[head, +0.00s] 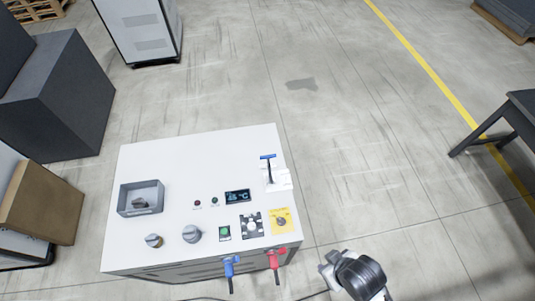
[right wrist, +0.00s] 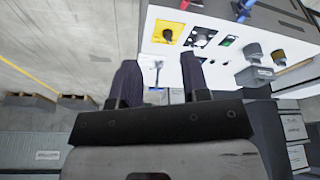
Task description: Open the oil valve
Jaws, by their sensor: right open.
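A white machine cabinet (head: 160,165) stands in the head view. Two valve handles stick out at its front edge, one blue (head: 230,268) and one red (head: 273,261); I cannot read which one is the oil valve. Both show partly at the top of the right wrist view, red (right wrist: 185,4) and blue (right wrist: 243,7). My right gripper (head: 326,268) is to the right of the red handle, apart from it. In the right wrist view its two fingers (right wrist: 160,82) are spread with nothing held. My left gripper is not in view.
The cabinet top carries a blue-topped lever (head: 268,170), a grey tray (head: 141,198), a small display (head: 237,196), grey knobs (head: 192,233) and a yellow plate with a rotary switch (head: 281,220). Dark boxes (head: 60,95) stand left, a dark table (head: 510,120) right. Floor between is clear.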

